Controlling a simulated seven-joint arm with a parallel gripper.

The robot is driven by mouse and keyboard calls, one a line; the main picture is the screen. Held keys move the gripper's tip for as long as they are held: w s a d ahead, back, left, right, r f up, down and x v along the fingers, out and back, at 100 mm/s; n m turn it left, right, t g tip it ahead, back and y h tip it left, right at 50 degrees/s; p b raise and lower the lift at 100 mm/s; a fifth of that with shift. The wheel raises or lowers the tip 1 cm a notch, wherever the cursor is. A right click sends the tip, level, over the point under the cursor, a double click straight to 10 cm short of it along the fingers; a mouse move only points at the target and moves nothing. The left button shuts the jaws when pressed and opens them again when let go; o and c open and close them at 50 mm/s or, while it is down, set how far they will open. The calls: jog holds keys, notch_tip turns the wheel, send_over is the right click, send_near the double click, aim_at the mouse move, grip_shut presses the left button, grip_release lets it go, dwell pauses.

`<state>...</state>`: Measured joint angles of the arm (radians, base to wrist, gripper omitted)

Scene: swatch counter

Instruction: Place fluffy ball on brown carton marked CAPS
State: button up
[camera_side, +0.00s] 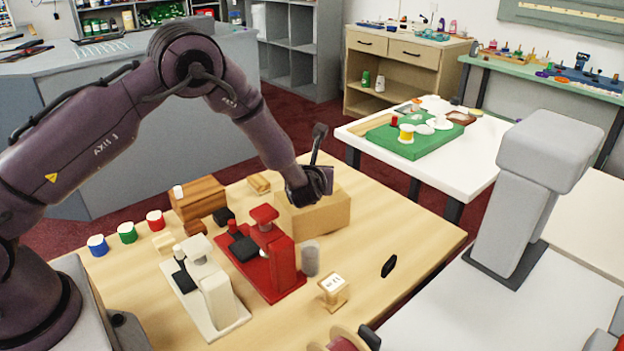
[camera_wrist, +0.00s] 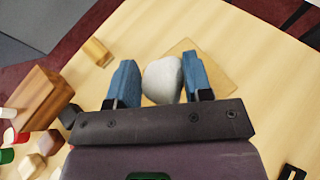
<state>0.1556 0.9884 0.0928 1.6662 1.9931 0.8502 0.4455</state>
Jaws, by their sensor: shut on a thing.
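The fluffy ball (camera_wrist: 162,80) is pale grey-white and sits between the two blue fingers of my gripper (camera_wrist: 160,82) in the wrist view. My gripper (camera_side: 314,184) is shut on it. In the side view the ball is hidden by the gripper. The brown carton (camera_side: 322,218) stands on the wooden table directly under the gripper; no lettering on it can be read. In the wrist view the carton's top (camera_wrist: 213,65) shows behind the ball and right finger. I cannot tell whether the ball touches the carton.
A red machine (camera_side: 275,262) and a white machine (camera_side: 207,295) stand in front of the carton. A grey cylinder (camera_side: 310,258), a small labelled stand (camera_side: 333,290) and a black item (camera_side: 389,266) are nearby. A wooden block (camera_side: 198,198) stands left. The table's right side is mostly clear.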

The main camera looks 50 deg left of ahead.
jog(key=shift+f, duration=0.7)
jog(key=shift+f, duration=0.15)
jog(key=o, duration=0.9)
